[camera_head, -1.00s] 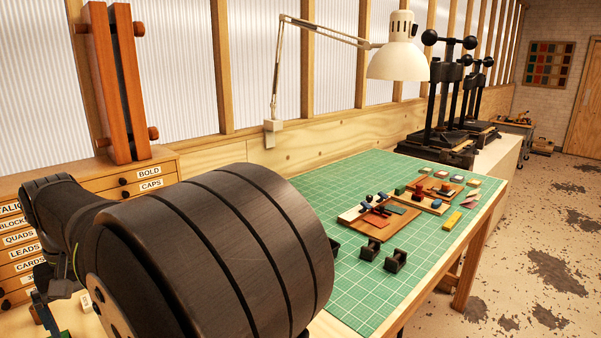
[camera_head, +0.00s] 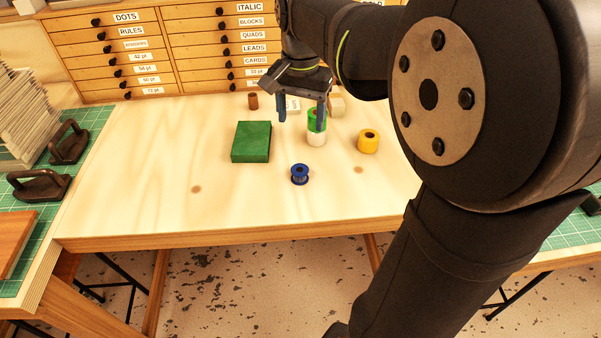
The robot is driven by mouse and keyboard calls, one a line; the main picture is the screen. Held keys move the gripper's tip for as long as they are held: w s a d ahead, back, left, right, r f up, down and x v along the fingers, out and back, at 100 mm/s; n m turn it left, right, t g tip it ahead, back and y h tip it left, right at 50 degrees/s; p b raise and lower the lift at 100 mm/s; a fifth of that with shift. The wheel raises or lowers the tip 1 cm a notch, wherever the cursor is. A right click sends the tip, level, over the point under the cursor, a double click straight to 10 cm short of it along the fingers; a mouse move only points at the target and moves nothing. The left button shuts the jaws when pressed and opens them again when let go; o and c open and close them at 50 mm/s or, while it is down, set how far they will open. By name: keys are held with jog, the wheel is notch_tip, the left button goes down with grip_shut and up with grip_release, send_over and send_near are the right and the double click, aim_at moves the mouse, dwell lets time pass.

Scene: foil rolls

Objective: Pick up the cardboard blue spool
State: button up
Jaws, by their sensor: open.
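A small dark blue spool (camera_head: 300,174) stands on the light wooden table, in front of the other rolls; I cannot tell from this view whether it is cardboard. My gripper (camera_head: 301,116) is open and points down, behind and above the blue spool and apart from it. Its right finger is in front of or close to a green roll (camera_head: 312,122). Whether that finger touches the roll is unclear.
A white roll (camera_head: 317,138) stands by the green one, with a yellow roll (camera_head: 368,141) to the right. A green box (camera_head: 251,142) lies left. A small brown roll (camera_head: 253,101) is behind. The table (camera_head: 150,180) is clear at front left.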

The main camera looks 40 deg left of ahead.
send_over(300, 170)
jog(key=s+d, duration=0.1)
notch_tip(300, 170, down, 12)
jog(key=shift+f, duration=0.1)
jog(key=f, duration=0.5)
jog(key=shift+w+a, duration=0.1)
jog(key=shift+a, duration=0.1)
jog(key=c, duration=1)
